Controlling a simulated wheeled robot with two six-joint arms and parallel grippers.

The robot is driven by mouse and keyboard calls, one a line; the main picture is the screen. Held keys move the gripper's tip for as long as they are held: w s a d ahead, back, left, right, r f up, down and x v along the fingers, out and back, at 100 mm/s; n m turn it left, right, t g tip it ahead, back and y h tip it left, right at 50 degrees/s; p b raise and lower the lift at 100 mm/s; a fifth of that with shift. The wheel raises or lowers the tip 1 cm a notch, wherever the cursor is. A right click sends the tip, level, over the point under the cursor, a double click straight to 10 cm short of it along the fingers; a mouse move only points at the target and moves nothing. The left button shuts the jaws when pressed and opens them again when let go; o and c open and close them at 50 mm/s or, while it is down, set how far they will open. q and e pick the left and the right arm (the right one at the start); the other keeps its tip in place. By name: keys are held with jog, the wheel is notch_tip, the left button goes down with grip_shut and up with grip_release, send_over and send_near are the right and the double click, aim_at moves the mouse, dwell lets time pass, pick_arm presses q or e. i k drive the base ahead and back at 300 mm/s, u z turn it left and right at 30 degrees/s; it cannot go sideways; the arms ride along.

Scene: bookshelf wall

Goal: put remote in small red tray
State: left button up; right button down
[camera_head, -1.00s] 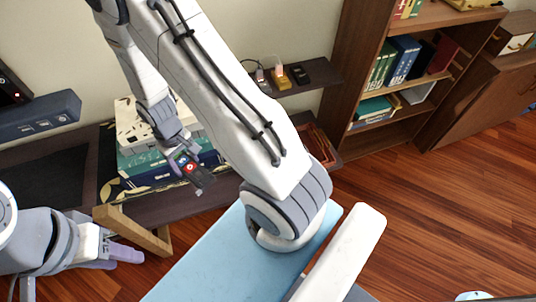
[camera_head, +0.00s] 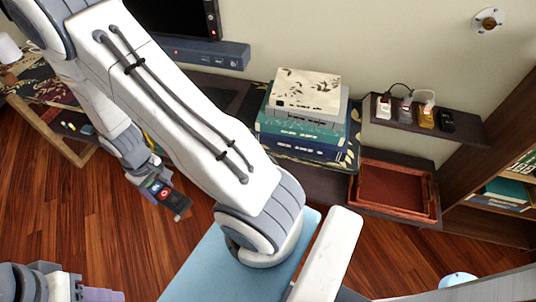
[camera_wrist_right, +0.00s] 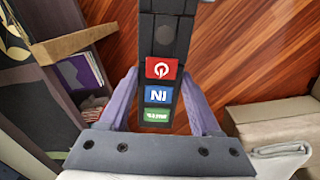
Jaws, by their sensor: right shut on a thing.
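The remote (camera_head: 172,199) is dark with red, blue and green labels at one end. My right gripper (camera_head: 158,187) is shut on it and holds it in the air over the wood floor. In the right wrist view the remote (camera_wrist_right: 158,45) sits between the purple fingers of the gripper (camera_wrist_right: 160,85), its labels towards the palm. The small red tray (camera_head: 395,196) is on a low shelf at the right of the head view and looks empty. My left gripper (camera_head: 100,295) shows only partly at the bottom left edge.
Stacked books and a box (camera_head: 303,110) stand on the low cabinet left of the tray. A small wall shelf (camera_head: 465,128) with several little devices is above the tray. A bookcase (camera_head: 480,215) is at the right. Floor is open on the left.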

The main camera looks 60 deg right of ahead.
aim_at(389, 186)
jog(key=u, duration=0.9)
jog(key=k, duration=1.9)
jog(key=z, duration=2.3)
jog(key=i, duration=0.5)
